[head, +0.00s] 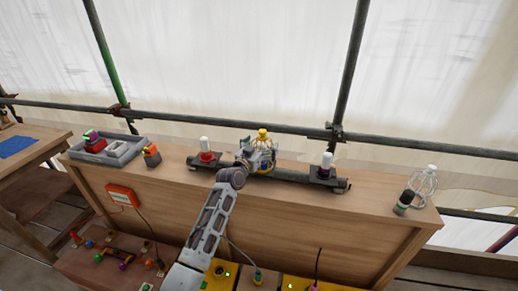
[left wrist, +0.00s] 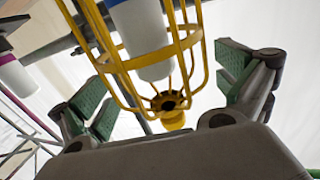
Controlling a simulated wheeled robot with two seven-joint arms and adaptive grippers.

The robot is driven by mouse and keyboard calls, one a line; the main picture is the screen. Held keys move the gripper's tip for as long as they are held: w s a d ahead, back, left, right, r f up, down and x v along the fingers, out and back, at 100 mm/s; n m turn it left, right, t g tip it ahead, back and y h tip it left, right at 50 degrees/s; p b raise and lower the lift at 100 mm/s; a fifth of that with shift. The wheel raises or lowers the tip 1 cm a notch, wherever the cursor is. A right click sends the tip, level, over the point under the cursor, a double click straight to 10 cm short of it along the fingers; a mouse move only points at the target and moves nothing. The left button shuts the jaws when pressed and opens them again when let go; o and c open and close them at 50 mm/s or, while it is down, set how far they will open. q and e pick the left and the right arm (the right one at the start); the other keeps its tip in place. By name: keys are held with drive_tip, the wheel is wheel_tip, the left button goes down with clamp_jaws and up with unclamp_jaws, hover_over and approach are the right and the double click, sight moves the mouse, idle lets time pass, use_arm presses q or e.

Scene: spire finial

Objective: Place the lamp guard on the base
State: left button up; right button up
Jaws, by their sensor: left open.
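The yellow lamp guard (head: 262,135) is a wire cage with a round yellow top, standing at the middle of the dark bar (head: 290,178) on the bench. In the left wrist view the yellow cage (left wrist: 187,45) surrounds a white lamp (left wrist: 142,35). My left gripper (head: 260,157) is at the guard and partly hides it in the head view. In the left wrist view the green-padded fingers of this gripper (left wrist: 165,95) are spread wide, with the cage top between and beyond them. I cannot tell whether the cage is seated at its foot. My right gripper is not in view.
White lamps stand on the bar on a red base (head: 206,156) at left and a dark base (head: 325,172) at right. A grey tray (head: 120,152) is at left.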

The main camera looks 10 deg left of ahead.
use_arm(q)
drive_tip(key=shift+r, duration=0.15)
drive_tip(key=v, duration=1.2)
idle(0.4)
idle(0.8)
